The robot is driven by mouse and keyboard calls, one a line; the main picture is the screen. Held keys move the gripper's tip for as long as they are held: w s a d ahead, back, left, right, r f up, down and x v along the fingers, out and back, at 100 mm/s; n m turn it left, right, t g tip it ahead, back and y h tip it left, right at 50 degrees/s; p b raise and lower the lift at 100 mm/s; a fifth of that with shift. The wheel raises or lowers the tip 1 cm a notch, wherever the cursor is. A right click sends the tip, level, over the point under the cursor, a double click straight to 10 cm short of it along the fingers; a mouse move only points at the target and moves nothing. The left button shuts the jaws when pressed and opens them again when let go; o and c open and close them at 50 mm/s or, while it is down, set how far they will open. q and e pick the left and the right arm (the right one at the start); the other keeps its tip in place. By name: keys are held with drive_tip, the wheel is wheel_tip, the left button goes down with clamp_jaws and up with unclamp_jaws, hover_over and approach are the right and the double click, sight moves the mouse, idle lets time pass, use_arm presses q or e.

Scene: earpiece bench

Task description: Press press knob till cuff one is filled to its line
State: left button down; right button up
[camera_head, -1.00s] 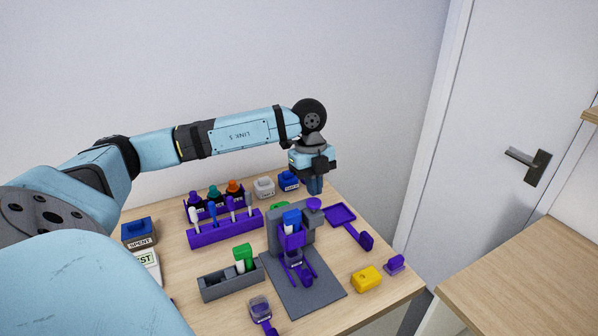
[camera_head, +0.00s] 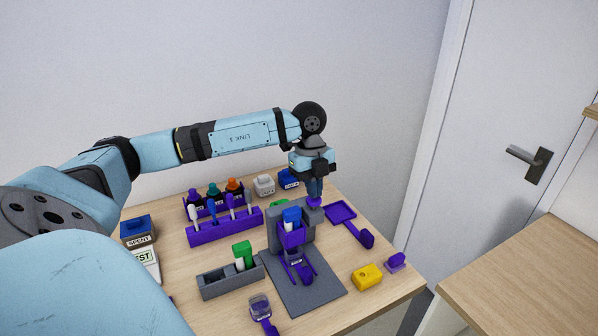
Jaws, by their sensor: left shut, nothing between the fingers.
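My left gripper (camera_head: 315,190) points straight down with its fingers shut and empty. Its tips are at the purple press knob (camera_head: 314,202) on top of the grey press (camera_head: 275,236), and they look to touch it. The knob's top is partly hidden by the fingers. A blue-topped cartridge (camera_head: 292,217) stands in the purple holder on the front of the press. Below it a purple cradle (camera_head: 299,268) sits on the grey base plate (camera_head: 308,295). I cannot make out a cuff's fill line at this size. My right gripper is not in view.
Behind left stands a purple rack (camera_head: 225,231) with several tools, with bottles behind. A grey tray (camera_head: 230,284) holds a green-capped piece. A purple scoop-like tray (camera_head: 341,213), a yellow block (camera_head: 367,276) and a small purple piece (camera_head: 396,261) lie to the right.

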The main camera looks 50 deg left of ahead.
use_arm(q)
drive_tip(key=shift+f+b, duration=0.45)
drive_tip(key=shift+f, duration=0.5)
drive_tip(key=shift+r+p, duration=2.5)
drive_tip(key=shift+r, duration=1.05)
